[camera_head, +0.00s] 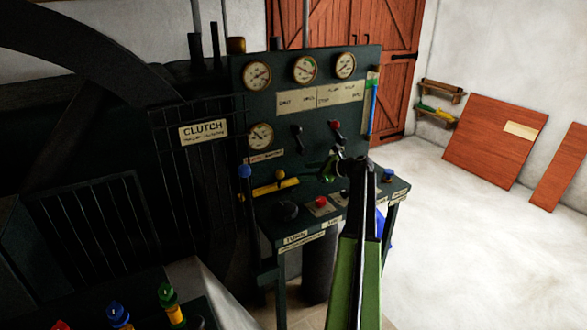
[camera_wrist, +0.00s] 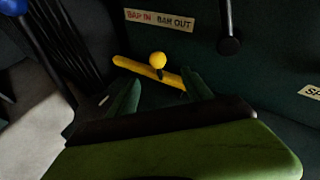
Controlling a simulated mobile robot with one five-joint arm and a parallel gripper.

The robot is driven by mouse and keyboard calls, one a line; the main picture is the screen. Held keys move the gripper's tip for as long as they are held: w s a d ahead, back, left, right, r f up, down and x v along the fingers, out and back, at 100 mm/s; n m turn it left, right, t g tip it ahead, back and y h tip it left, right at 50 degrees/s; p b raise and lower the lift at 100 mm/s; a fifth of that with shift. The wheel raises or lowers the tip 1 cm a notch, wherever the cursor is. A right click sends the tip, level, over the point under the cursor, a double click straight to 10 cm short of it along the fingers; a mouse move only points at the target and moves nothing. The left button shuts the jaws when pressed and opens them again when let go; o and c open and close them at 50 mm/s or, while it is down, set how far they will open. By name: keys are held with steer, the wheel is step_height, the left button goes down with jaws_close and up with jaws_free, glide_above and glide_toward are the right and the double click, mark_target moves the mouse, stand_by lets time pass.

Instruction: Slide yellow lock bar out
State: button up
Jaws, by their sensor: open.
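The yellow lock bar (camera_head: 275,187) lies across the lower left of the dark green control panel (camera_head: 285,120), with a round yellow knob on it. In the wrist view the lock bar (camera_wrist: 140,69) and its knob (camera_wrist: 157,59) show just beyond my gripper (camera_wrist: 158,92). The fingers are open, one on each side below the knob; I cannot tell whether they touch the bar. A "BAR IN / BAR OUT" label (camera_wrist: 158,20) sits above the bar. In the head view my gripper (camera_head: 331,165) is partly hidden by my arm.
A blue-knobbed lever (camera_head: 245,172) stands left of the bar. Panel levers (camera_head: 335,128), gauges (camera_head: 304,69) and a desk with a red button (camera_head: 320,202) are close by. A clutch guard (camera_head: 203,130) is at left. Open floor lies at right.

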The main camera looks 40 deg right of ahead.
steer(key=v, duration=0.4)
steer(key=shift+p, duration=0.4)
